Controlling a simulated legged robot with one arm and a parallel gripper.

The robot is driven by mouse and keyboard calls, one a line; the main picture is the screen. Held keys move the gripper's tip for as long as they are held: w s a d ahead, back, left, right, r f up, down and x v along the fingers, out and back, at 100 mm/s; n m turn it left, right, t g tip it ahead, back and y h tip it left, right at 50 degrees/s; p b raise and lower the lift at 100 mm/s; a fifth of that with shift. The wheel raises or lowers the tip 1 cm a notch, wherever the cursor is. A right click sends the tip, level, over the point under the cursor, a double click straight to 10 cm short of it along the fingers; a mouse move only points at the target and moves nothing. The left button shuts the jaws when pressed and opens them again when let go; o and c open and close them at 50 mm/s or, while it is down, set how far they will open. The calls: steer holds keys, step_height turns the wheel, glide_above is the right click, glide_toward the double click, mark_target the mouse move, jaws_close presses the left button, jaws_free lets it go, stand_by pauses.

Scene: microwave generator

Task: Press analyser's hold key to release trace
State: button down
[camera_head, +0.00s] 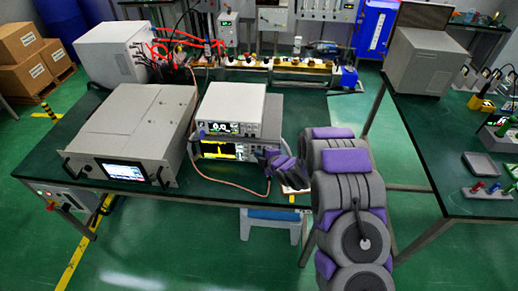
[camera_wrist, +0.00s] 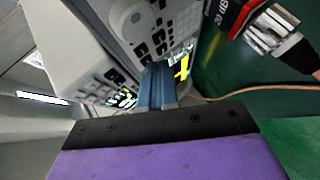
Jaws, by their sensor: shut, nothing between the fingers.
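The analyser (camera_head: 222,150) is the lower of two stacked instruments on the dark table, with a yellow trace on its black screen. In the wrist view its pale front panel (camera_wrist: 183,22) shows a round knob and several dark keys, and part of the yellow trace shows beside my fingers. My gripper (camera_head: 268,158) is at the right end of the analyser's front. In the wrist view the blue fingers of my gripper (camera_wrist: 158,80) are together and empty, pointing at the key area. The fingers hide part of the panel. I cannot tell which key is the hold key, or whether the tips touch.
A white meter (camera_head: 232,106) reading 0.0 sits on the analyser. A large grey unit (camera_head: 135,130) with a screen stands left of it. A red 20 dB part (camera_wrist: 226,14) with a metal connector and a copper-coloured cable (camera_head: 235,186) lie close to the panel.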

steer(key=s+b, duration=0.2)
steer(key=s, duration=0.3)
steer(key=shift+a+b, duration=0.1)
steer(key=shift+b, duration=0.3)
stand_by(0.6)
steer(key=s+d+r+m+g+h, duration=0.2)
steer(key=s+d+r+m+h, duration=0.2)
steer(key=s+d+r+m, duration=0.4)
steer(key=s+d+r+m+g+h, duration=0.2)
steer(key=s+d+r+m+h, duration=0.25)
steer(key=d, duration=0.65)
steer(key=s+r+m+g, duration=0.2)
steer(key=s+r+m, duration=0.1)
steer(key=s, duration=0.8)
steer(key=s+r+m+g, duration=0.3)
steer(key=s, duration=0.9)
steer(key=s+r+m+g, duration=0.3)
steer(key=s, duration=0.9)
steer(key=shift+s+a+r, duration=0.15)
steer(key=shift+a, duration=0.1)
